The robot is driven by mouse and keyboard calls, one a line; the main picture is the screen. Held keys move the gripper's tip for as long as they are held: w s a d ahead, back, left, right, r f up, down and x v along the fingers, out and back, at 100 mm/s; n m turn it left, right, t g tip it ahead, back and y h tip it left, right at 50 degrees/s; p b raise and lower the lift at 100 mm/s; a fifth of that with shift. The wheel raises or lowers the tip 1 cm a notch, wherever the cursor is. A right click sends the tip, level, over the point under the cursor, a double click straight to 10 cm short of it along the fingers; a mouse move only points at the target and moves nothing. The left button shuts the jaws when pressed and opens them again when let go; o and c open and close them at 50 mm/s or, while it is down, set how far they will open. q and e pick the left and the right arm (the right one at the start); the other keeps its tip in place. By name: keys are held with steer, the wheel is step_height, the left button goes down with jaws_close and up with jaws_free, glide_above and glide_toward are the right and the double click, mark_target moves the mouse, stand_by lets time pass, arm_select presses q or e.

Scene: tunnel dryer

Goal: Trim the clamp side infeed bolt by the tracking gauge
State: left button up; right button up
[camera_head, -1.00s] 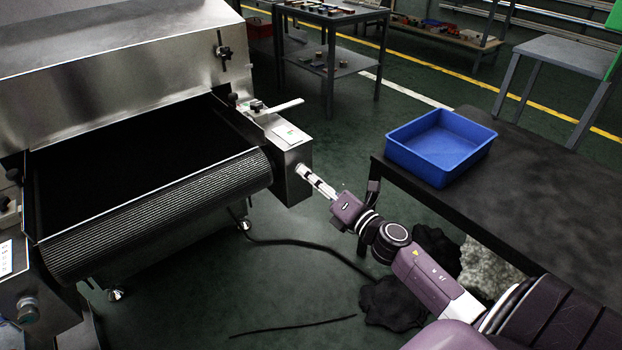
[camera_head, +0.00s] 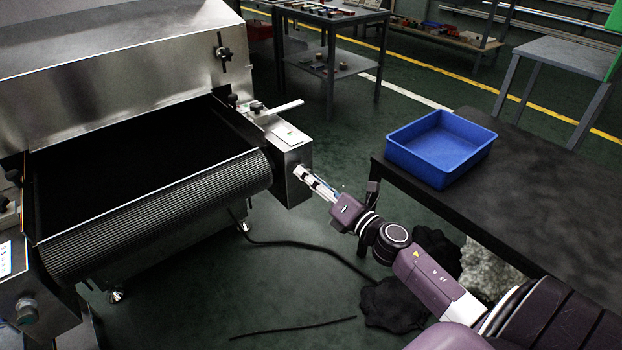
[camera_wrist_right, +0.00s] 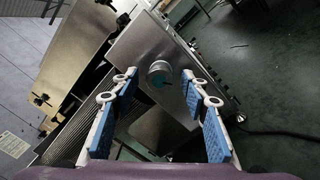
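A round metal bolt head (camera_wrist_right: 158,72) stands out from the end face of a steel housing (camera_wrist_right: 145,45) in the right wrist view. In the head view the same housing (camera_head: 297,160) sits at the right end of the conveyor roller. My right gripper (camera_head: 303,172) reaches that end face and hides the bolt there. In the wrist view the right gripper (camera_wrist_right: 160,88) is open, its blue-padded fingers apart on either side of the bolt head, not touching it as seen. A white label (camera_head: 290,134) lies on the housing top; I cannot tell whether it is the tracking gauge. My left gripper is not in view.
The dark conveyor belt (camera_head: 130,160) lies left of the housing. A white lever (camera_head: 281,107) sits above it. A black table (camera_head: 540,190) with a blue bin (camera_head: 440,145) stands right of my arm. A cable (camera_head: 300,243) lies on the floor below.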

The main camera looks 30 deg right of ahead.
steer(key=shift+s, duration=0.15)
steer(key=s+d, duration=0.1)
steer(key=s, duration=1)
steer(key=shift+s+d+f, duration=0.15)
steer(key=shift+s+f, duration=0.15)
steer(key=shift+s, duration=0.05)
